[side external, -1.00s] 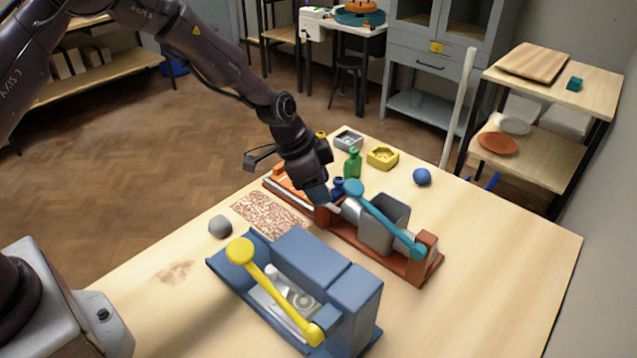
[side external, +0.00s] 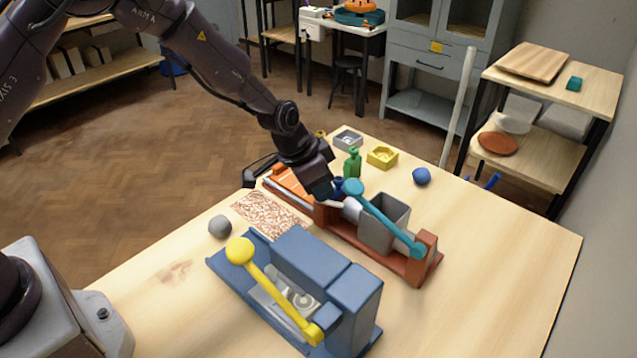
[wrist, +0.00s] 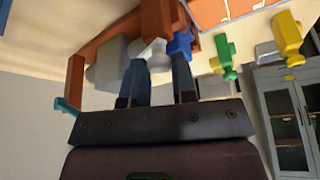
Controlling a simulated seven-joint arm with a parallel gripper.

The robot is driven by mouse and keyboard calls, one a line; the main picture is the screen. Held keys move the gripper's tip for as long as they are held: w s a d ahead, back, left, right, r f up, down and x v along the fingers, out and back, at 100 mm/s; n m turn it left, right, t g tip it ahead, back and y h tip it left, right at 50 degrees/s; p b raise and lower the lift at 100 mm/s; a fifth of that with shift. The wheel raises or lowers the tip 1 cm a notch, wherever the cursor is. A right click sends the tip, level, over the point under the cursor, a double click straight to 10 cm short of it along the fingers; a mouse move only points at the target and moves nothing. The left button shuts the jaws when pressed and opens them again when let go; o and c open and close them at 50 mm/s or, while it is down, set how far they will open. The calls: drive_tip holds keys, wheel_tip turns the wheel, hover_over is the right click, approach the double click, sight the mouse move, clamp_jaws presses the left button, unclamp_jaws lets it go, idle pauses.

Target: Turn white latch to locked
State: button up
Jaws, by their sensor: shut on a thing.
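The white latch (side external: 351,207) is a small pale piece on the red-brown base (side external: 400,264), close to the grey box (side external: 385,228). The teal lever (side external: 385,220) passes in front of it and hides part. In the wrist view the white latch (wrist: 152,50) shows at my fingertips, beside a blue knob (wrist: 180,44). My gripper (side external: 332,195) reaches down to the latch from the upper left. In the wrist view my gripper (wrist: 160,66) is shut on the latch, with a finger on each side. The exact contact is partly hidden, and I see no locked marking.
A blue fixture with a yellow lever (side external: 270,285) stands in front. A blue ball (side external: 421,176) lies right. The table's right side is clear.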

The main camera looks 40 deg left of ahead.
drive_tip(key=n+y, duration=0.1)
drive_tip(key=n, duration=0.3)
drive_tip(key=shift+d+n+y, duration=0.15)
drive_tip(key=shift+n+y, duration=0.15)
drive_tip(key=shift+y, duration=0.1)
drive_tip(key=shift+n+y, duration=0.8)
drive_tip(key=shift+n, duration=1.5)
drive_tip(key=o, duration=0.9)
drive_tip(key=v, duration=1.3)
drive_tip(key=shift+d, duration=0.15)
